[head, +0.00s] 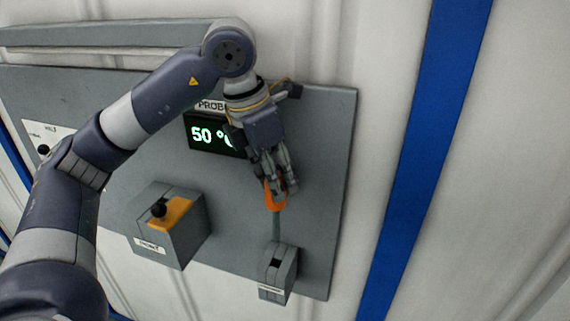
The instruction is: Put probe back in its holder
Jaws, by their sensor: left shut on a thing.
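The probe has an orange handle (276,196) and a thin grey-green rod that points down in the head view. My left gripper (282,186) is shut on the orange handle. Its fingers hide part of the handle. The holder (278,272) is a small grey box with a dark opening and a white label, low on the grey panel. The rod's lower end meets the holder's top edge in the picture. I cannot tell whether it is inside the holder or in front of it. My right gripper is not in view.
The grey panel (320,150) carries a display (205,134) reading 50 °C, partly behind my left arm. A grey box (170,228) with an orange plate and black knob stands left of the holder. A blue stripe (420,150) runs down the wall at right.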

